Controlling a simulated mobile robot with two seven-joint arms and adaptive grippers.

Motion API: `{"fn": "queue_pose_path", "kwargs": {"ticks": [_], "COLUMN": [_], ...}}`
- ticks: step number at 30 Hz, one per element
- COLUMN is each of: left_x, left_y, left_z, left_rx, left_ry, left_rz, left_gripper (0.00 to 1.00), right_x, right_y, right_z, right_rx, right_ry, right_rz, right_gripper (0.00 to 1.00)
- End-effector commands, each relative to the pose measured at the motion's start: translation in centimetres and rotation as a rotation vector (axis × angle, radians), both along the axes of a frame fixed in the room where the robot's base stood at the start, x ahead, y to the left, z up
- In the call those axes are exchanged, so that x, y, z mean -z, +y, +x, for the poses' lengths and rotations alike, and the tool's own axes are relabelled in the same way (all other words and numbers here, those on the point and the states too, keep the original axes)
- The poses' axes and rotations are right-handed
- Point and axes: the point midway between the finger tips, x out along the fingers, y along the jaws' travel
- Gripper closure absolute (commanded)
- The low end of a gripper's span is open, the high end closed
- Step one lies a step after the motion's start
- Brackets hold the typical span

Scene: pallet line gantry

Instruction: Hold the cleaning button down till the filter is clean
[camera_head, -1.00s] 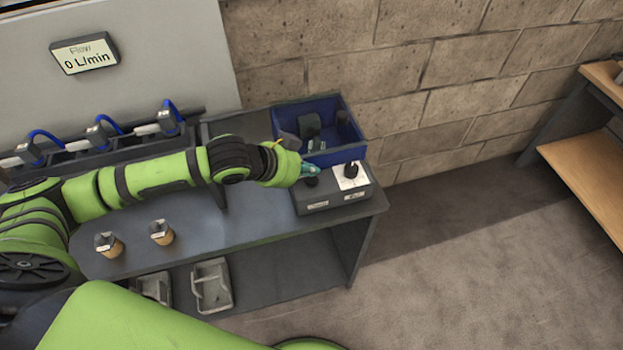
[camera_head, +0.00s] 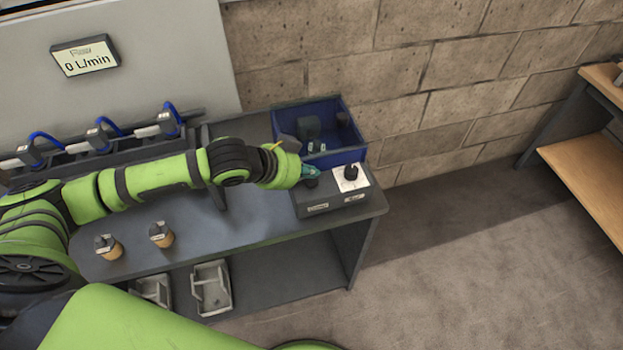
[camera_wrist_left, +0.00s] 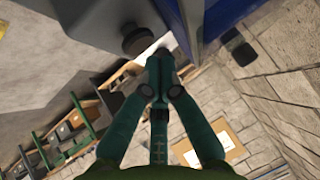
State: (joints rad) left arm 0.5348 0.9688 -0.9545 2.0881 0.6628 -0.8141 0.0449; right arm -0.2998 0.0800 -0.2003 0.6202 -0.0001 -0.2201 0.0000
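A dark control box (camera_head: 331,202) with two small front labels stands at the right end of the grey bench. A dark round button (camera_head: 311,183) is on its left half, and a black knob (camera_head: 351,172) stands on a white plate on its right half. My left gripper (camera_head: 312,171) is over the left button and partly covers it. In the left wrist view, its teal fingers (camera_wrist_left: 160,60) are together and empty, close to a dark round control (camera_wrist_left: 137,40). I cannot tell whether they touch it. No filter is clearly identifiable. My right gripper is not in view.
A blue bin (camera_head: 335,156) with dark and pale parts stands behind the box. A wall display (camera_head: 86,56) reads 0 L/min. Two brown-and-metal parts (camera_head: 108,247) stand on the bench (camera_head: 215,235). Grey trays (camera_head: 210,288) lie on the lower shelf. The floor at right is clear.

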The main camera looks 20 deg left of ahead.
Motion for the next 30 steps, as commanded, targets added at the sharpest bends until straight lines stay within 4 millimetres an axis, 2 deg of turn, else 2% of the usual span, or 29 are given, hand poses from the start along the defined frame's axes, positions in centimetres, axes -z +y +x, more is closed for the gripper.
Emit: {"fn": "queue_pose_path", "kwargs": {"ticks": [30], "left_x": [1.1], "left_y": [0.0], "left_z": [0.0], "left_rx": [0.0], "left_ry": [0.0], "left_rz": [0.0], "left_gripper": [1.0], "right_x": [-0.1], "right_y": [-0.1], "right_z": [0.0], "right_rx": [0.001], "right_ry": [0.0], "right_rz": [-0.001], "right_gripper": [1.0]}}
